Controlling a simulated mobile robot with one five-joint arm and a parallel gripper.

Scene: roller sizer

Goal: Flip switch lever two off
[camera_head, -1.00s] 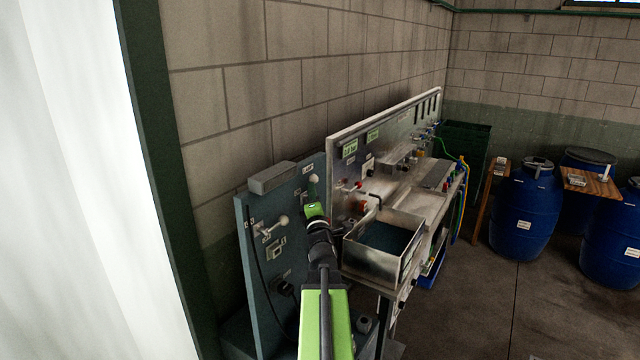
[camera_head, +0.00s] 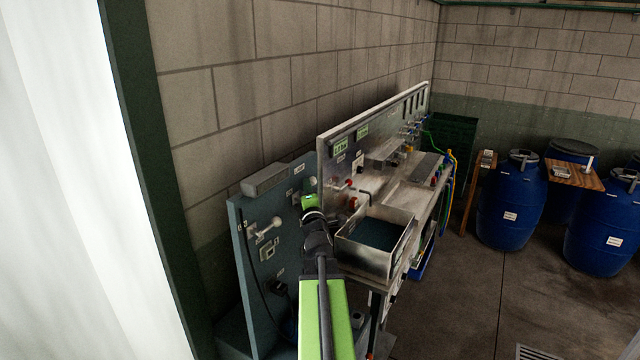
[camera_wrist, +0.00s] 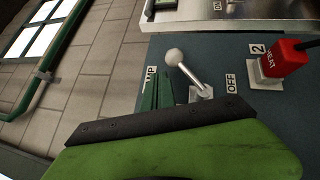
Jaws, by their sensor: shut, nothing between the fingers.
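A blue-grey switch panel (camera_head: 250,300) stands against the wall. In the wrist view, a lever with a pale ball knob (camera_wrist: 174,58) rises from a metal base, beside an "OFF" label (camera_wrist: 231,83) and a partly hidden label ending in "AMP". A "2" label (camera_wrist: 258,49) sits further right, beside a red "HEAT" part (camera_wrist: 284,58). My gripper (camera_wrist: 157,88) is shut and empty, its green fingers close to the left of the lever; I cannot tell if they touch. In the head view, my gripper (camera_head: 309,201) is at the panel's right part. Another pale-knobbed lever (camera_head: 276,222) is left of it.
A metal bench (camera_head: 415,180) with a tall back panel and an open metal bin (camera_head: 365,250) stands right of the switch panel. Blue barrels (camera_head: 512,210) and a wooden table (camera_head: 575,177) are further right. The floor between is open.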

